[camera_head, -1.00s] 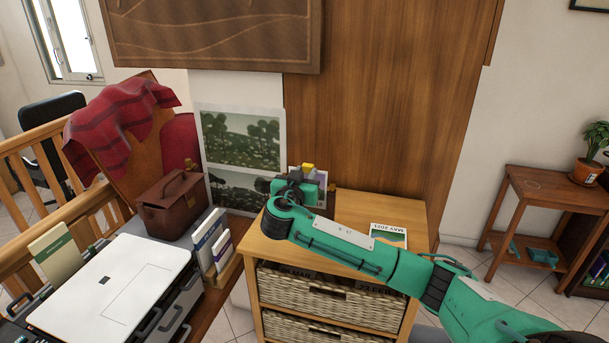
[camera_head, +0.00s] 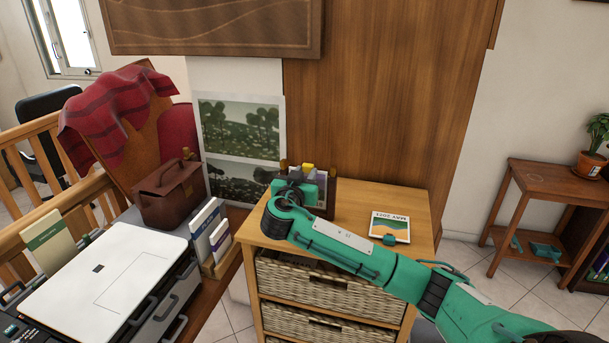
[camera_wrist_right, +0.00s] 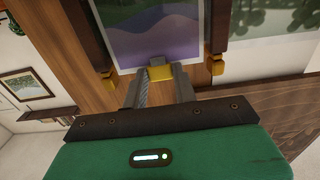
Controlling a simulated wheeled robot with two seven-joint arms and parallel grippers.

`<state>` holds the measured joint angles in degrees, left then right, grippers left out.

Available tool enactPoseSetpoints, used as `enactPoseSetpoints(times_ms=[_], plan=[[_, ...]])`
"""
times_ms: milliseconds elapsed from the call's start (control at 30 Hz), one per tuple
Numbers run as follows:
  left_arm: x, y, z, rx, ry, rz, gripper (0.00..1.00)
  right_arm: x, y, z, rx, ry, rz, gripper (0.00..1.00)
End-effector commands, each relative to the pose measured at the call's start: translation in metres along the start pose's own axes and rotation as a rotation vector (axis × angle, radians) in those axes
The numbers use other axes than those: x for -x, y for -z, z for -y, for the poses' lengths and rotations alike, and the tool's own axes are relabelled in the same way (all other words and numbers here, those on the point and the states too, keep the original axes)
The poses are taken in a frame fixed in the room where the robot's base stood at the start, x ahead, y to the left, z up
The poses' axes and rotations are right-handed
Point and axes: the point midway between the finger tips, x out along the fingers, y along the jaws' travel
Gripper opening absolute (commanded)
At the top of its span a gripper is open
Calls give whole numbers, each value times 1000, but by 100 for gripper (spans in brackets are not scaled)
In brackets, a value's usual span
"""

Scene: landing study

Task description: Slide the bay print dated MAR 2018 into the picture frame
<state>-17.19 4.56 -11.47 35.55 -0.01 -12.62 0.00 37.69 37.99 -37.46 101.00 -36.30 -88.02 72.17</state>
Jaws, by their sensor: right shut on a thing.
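The picture frame (camera_head: 326,196) stands dark and upright on the wooden cabinet, partly hidden by my right gripper (camera_head: 290,180). In the right wrist view its dark side bars (camera_wrist_right: 221,25) with yellow ends flank a purple landscape print (camera_wrist_right: 155,32) with a pale border. My right gripper (camera_wrist_right: 160,76) is shut on a yellow tab (camera_wrist_right: 160,73) at the print's near edge. The print lies between the bars; I cannot tell how far in it sits, and no date on it is readable. My left gripper is not in view.
The cabinet top (camera_head: 350,222) has bare wood around the MAY 2021 print. Woven baskets (camera_head: 325,285) fill the cabinet below. A brown bag (camera_head: 168,195), a card holder (camera_head: 222,258) and a white printer (camera_head: 105,285) stand to the left. A wooden panel rises behind.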

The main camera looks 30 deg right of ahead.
Motion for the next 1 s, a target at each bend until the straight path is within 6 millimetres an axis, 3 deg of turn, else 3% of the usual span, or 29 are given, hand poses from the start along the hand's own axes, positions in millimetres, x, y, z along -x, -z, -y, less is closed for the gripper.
enactPoseSetpoints(times_ms=[200,233,367,567,633,1000], plan=[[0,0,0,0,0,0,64,0,0,0,0,0,0,0],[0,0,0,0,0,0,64,0,0,0,0,0,0,30],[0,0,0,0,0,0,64,0,0,0,0,0,0,53],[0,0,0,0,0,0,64,0,0,0,0,0,0,53],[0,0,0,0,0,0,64,0,0,0,0,0,0,64],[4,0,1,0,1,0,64,0,8,0,-1,0,0,64]])
